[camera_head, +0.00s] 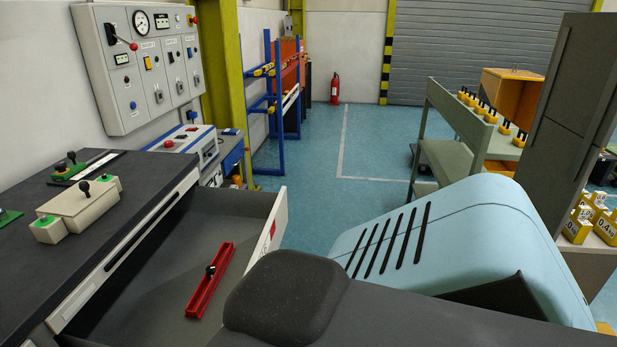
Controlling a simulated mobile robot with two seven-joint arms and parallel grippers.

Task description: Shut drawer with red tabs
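A wide drawer (220,207) stands pulled out to the right from under the dark-topped bench at left, its grey inside in view. Its pale front panel (279,215) has a small red mark (273,229) near the top. A red narrow holder (211,281) with a black knob lies inside the drawer. The near part of the drawer and its front is hidden behind my own dark and pale blue parts at the lower middle and right. Neither of my gripper's fingers shows in this view.
On the bench top (110,235) sit a beige block (80,204) with green-ringed ends and a green piece (68,172). A control panel (140,65) hangs on the left wall. A shelf with yellow pieces (470,125) stands at right. Blue floor beyond the drawer is clear.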

